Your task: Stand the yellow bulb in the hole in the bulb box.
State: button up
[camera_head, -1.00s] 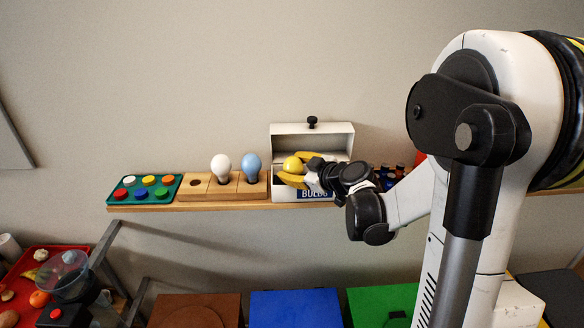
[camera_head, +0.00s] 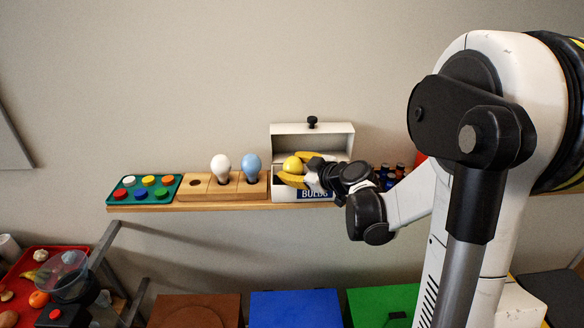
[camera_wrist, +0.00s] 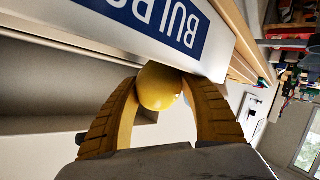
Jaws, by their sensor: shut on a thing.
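The yellow bulb (camera_head: 292,164) is held between the two yellow fingers of my gripper (camera_head: 296,174), in front of and slightly above the open white bulb box (camera_head: 290,142). In the wrist view the bulb (camera_wrist: 159,88) sits between the curved fingertips (camera_wrist: 165,98), close to the box front with its blue label (camera_wrist: 180,22). I cannot tell whether it touches the box. The wooden block (camera_head: 230,187) on the shelf holds an upright white bulb (camera_head: 221,166) and an upright blue bulb (camera_head: 251,165). Its left hole (camera_head: 196,182) is empty. The inside of the box is mostly hidden.
A green tray of coloured buttons (camera_head: 144,189) lies at the shelf's left end. Dark bottles (camera_head: 391,172) stand right of the box, partly behind my arm. Below are brown (camera_head: 195,310), blue (camera_head: 296,309) and green (camera_head: 381,304) bins and a red tray (camera_head: 33,278).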

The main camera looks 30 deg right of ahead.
jog(key=shift+c, duration=0.2)
dwell(0.7)
jog(key=o, duration=0.5)
jog(key=o, duration=0.5)
jog(key=shift+o, duration=0.5)
jog(key=shift+w+f, duration=0.1)
jog(key=shift+w, duration=0.05)
jog(key=shift+c, duration=0.2)
jog(key=shift+r, duration=0.3)
